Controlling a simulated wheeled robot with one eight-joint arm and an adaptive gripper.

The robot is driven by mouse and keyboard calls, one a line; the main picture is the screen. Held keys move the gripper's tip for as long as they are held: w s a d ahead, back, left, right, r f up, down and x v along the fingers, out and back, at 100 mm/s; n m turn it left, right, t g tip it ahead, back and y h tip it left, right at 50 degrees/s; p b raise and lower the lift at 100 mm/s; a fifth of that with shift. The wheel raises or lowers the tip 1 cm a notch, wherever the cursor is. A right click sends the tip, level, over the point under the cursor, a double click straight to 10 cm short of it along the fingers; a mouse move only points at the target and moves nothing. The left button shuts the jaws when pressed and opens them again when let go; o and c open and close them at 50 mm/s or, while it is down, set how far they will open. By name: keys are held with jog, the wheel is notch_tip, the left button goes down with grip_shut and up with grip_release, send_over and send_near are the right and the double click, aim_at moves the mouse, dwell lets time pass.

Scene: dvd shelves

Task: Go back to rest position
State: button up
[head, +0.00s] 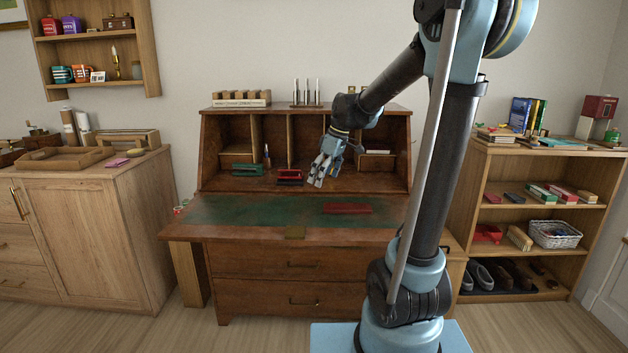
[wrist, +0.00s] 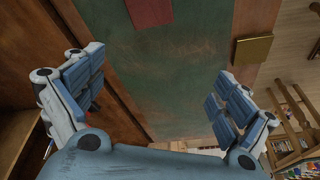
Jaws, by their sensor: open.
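My gripper (head: 318,180) is at the front of the desk's open compartments, above the green writing surface (head: 260,212). In the wrist view my gripper (wrist: 160,92) has its two fingers spread wide apart. Nothing is held between them, and the green surface (wrist: 185,75) shows through the gap. My arm reaches from its base at the right of the head view toward the upper left, in front of the wooden desk (head: 262,255).
A flat red item (head: 347,208) lies on the green surface, right of the gripper. Red and black items (head: 290,177) and a green item (head: 247,169) sit in the compartments. A cabinet (head: 95,240) stands left. A loaded shelf (head: 540,215) stands right, behind my arm.

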jog(key=s+d+f+m, duration=0.1)
jog(key=s+d+m, duration=0.1)
jog(key=s, duration=0.3)
jog(key=s+d+f+m+h, duration=0.1)
jog(key=s+d+m, duration=0.1)
jog(key=s+d, duration=0.2)
jog(key=s+d+f+m, duration=0.1)
jog(key=s+d+m, duration=0.1)
jog(key=s, duration=0.4)
jog(key=shift+d+f+t+h, duration=0.2)
jog(key=shift+d+t+h, duration=0.15)
jog(key=shift+d, duration=0.35)
jog(key=s+d+f+m+h, duration=0.1)
jog(key=s+d+f+m, duration=0.5)
jog(key=s+f, duration=0.3)
jog(key=s, duration=0.3)
jog(key=shift+s+d+f, duration=0.15)
jog(key=shift+s+f, duration=0.05)
jog(key=shift+s, duration=0.05)
jog(key=shift+t+h, duration=0.25)
